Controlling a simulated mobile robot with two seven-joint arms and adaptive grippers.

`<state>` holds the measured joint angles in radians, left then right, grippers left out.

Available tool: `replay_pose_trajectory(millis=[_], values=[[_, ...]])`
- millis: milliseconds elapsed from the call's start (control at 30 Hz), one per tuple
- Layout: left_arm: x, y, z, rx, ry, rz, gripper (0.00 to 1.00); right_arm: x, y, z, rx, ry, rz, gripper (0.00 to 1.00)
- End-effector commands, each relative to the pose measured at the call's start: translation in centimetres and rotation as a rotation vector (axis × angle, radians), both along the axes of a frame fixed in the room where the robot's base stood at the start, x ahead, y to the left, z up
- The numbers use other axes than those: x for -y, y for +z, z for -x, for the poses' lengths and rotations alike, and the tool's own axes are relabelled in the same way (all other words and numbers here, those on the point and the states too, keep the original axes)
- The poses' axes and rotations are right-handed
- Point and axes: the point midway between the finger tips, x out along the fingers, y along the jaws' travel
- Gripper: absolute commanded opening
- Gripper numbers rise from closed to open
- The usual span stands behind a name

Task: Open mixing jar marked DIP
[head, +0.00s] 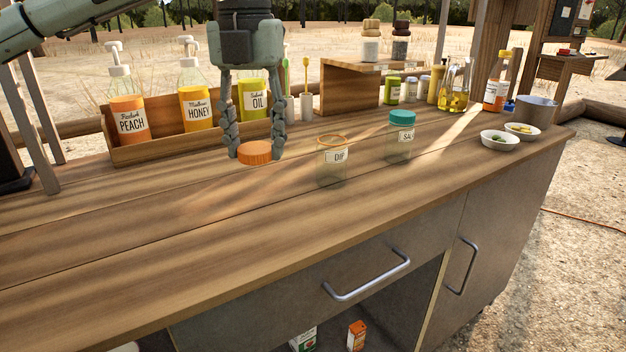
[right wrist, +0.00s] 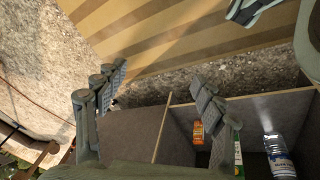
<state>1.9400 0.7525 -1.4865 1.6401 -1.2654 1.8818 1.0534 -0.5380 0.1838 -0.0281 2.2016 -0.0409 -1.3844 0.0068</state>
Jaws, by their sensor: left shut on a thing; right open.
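The glass jar marked DIP (head: 332,164) stands upright on the wooden counter, with its orange-rimmed mouth uncovered. An orange ridged lid (head: 255,153) is between the fingertips of my left gripper (head: 256,152), to the left of the jar and apart from it. My left gripper is shut on the lid and points down; whether the lid touches the counter I cannot tell. A second glass jar (head: 399,140) with a teal lid and a partly readable label stands to the right of the DIP jar. My right gripper (right wrist: 155,95) is open and empty in the right wrist view, near the counter's edge.
A wooden rack (head: 185,147) with peach, honey and oil bottles stands behind my left gripper. White bowls (head: 500,141) and a grey pot (head: 537,110) stand at the right. The front of the counter (head: 230,235) is clear. Drawer handles (head: 367,277) stick out below its edge.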

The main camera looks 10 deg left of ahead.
Motion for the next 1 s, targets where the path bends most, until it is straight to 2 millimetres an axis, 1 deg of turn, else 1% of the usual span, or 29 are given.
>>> replay_pose_trajectory(millis=[33,200,300,400,567,633,833,900,1000], values=[[1.0,-0.7,-0.8,-0.004,-0.002,-0.003,0.08,0.0,-0.2,-0.1,-0.001,0.0,-0.002,0.69],[3.7,-3.0,-3.7,-0.003,-0.001,-0.002,0.08,0.0,-1.3,-0.3,-0.005,0.001,-0.007,0.69],[5.0,-4.1,-5.1,-0.001,-0.001,-0.002,0.08,-0.1,-1.9,-0.4,-0.009,0.002,-0.01,0.69],[5.9,-4.9,-6.0,-0.002,0.001,0.0,0.08,-0.1,-2.4,-0.4,-0.009,0.002,-0.013,0.69],[6.3,-5.7,-6.6,-0.001,0.001,-0.001,0.08,-0.1,-2.8,-0.4,-0.011,0.002,-0.013,0.69],[6.3,-6.3,-6.6,-0.001,0.002,-0.001,0.08,-0.1,-2.8,-0.4,-0.01,0.003,-0.014,0.69],[6.3,-9.0,-6.6,0.0,0.002,-0.001,0.08,-0.1,-3.2,-0.4,-0.012,0.003,-0.016,0.69],[6.3,-9.4,-6.6,0.001,0.002,0.0,0.08,0.0,-3.5,-0.3,-0.017,0.002,-0.016,0.69],[6.3,-9.4,-6.6,0.001,0.003,0.0,0.08,0.0,-3.7,-0.2,-0.019,0.002,-0.015,0.69]])
